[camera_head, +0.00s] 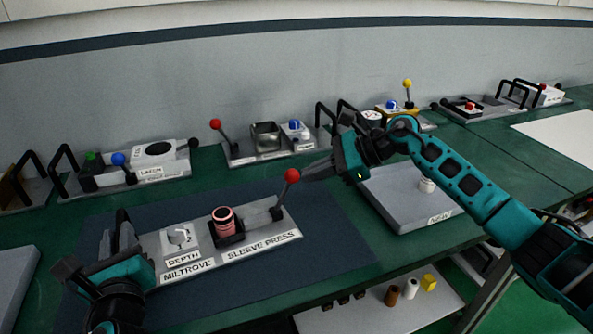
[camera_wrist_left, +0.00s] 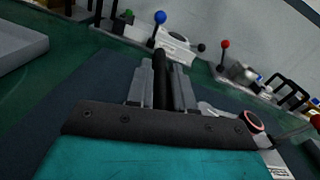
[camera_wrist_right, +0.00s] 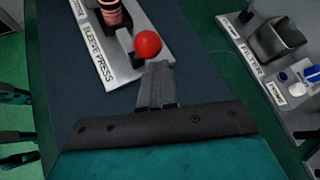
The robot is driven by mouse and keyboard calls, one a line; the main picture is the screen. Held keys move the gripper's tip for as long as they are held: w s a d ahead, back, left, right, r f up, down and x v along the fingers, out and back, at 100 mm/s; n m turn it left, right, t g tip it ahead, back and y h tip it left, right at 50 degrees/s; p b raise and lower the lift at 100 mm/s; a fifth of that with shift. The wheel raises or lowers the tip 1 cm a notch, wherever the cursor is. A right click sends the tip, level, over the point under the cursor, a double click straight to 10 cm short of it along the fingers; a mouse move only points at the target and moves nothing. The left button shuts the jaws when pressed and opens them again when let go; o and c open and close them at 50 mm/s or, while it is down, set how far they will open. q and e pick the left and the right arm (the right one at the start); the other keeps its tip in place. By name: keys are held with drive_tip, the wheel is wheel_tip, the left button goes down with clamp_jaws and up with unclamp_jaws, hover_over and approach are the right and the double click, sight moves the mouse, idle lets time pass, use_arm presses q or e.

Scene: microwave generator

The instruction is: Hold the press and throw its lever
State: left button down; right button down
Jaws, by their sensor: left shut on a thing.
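The sleeve press (camera_head: 205,262) is a pale plate marked "MILTROVE", "DEPTH" and "SLEEVE PRESS" on a dark blue mat. It carries a depth dial (camera_head: 179,237), a pink-banded sleeve (camera_head: 223,217) in a black holder, and a lever with a red ball (camera_head: 292,175) at its right end. My left gripper (camera_head: 122,238) is shut on the black handle (camera_wrist_left: 161,72) at the press's left end. My right gripper (camera_head: 310,171) looks shut and empty, its tips at the lever's red ball (camera_wrist_right: 148,45). Whether they touch it I cannot tell.
A grey tray (camera_head: 395,213) marked "NEW" with a white piece stands right of the mat. Other devices line the back, including one with a red-ball lever (camera_head: 216,125). A lower shelf (camera_head: 375,318) holds small coloured pieces. The front mat is clear.

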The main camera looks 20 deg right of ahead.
drive_tip(key=shift+a, duration=0.1)
idle(0.5)
drive_tip(key=shift+s+a, duration=0.1)
drive_tip(key=shift+a, duration=0.7)
drive_tip(key=shift+s+a, duration=0.1)
drive_tip(key=shift+a, duration=0.7)
